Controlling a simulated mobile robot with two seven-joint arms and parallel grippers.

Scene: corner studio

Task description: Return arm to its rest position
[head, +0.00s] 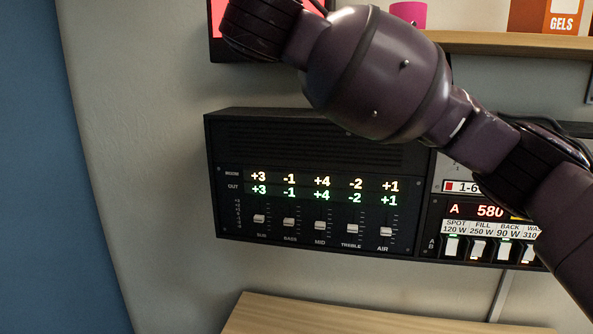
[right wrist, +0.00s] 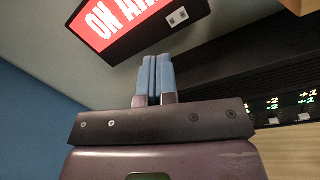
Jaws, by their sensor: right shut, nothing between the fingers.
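My right arm (head: 375,70) reaches in from the right side of the head view, up across the front of the wall panels to the top left. Its gripper is out of sight there. In the right wrist view my right gripper (right wrist: 155,72) shows two blue fingers pressed together with nothing between them. The fingers point up toward a lit red ON AIR sign (right wrist: 125,22), with no contact visible. My left gripper is in neither view.
A black equaliser panel (head: 310,150) with several sliders hangs on the wall, its two number rows matching. A lighting panel (head: 470,228) with switches adjoins it, partly behind my arm. Above is a shelf (head: 500,42) with a GELS box (head: 565,16). A wooden surface (head: 330,318) lies below.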

